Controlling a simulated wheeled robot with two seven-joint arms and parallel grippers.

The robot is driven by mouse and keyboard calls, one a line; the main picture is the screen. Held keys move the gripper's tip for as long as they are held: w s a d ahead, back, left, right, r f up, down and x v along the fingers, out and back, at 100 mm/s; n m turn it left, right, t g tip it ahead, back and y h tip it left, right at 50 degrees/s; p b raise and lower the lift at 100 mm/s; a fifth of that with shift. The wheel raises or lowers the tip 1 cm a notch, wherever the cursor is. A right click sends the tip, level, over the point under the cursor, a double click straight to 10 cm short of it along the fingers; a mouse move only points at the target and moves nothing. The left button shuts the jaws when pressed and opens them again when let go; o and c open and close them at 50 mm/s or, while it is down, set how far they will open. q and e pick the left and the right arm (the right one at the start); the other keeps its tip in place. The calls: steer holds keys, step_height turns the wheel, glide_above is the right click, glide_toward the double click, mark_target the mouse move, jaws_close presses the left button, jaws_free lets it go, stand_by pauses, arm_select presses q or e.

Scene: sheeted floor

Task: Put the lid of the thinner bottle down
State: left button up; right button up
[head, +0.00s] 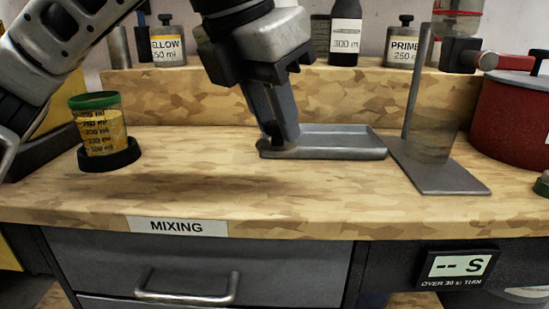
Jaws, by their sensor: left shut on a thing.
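My left gripper (280,135) reaches down from the top, its fingertips at the left end of a shallow grey metal tray (345,144) on the bench. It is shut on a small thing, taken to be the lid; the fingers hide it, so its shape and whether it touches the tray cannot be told. No label reading thinner is legible. A dark bottle (345,32) marked 300 ml stands on the back shelf, its top cut off by the frame. My right gripper is not in view.
A green-rimmed cup (101,128) of yellow liquid sits in a black holder at left. A metal stand (450,182) with a clear cup is right of the tray, and a red pot (510,108) is beyond it. The bench front (330,205) is clear.

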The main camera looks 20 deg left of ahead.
mark_target(269, 138)
arm_select(q)
steer(key=shift+w+a+f, duration=0.2)
steer(key=shift+w+f, duration=0.45)
steer(key=shift+f, duration=0.15)
steer(key=f, duration=0.2)
steer(key=w+f+b, duration=0.1)
steer(key=f, duration=0.1)
steer(key=shift+a, duration=0.2)
steer(key=shift+f, duration=0.15)
steer(key=shift+f+b, duration=0.15)
steer(key=shift+b, duration=0.2)
steer(key=o, duration=1)
steer(key=shift+c, duration=0.2)
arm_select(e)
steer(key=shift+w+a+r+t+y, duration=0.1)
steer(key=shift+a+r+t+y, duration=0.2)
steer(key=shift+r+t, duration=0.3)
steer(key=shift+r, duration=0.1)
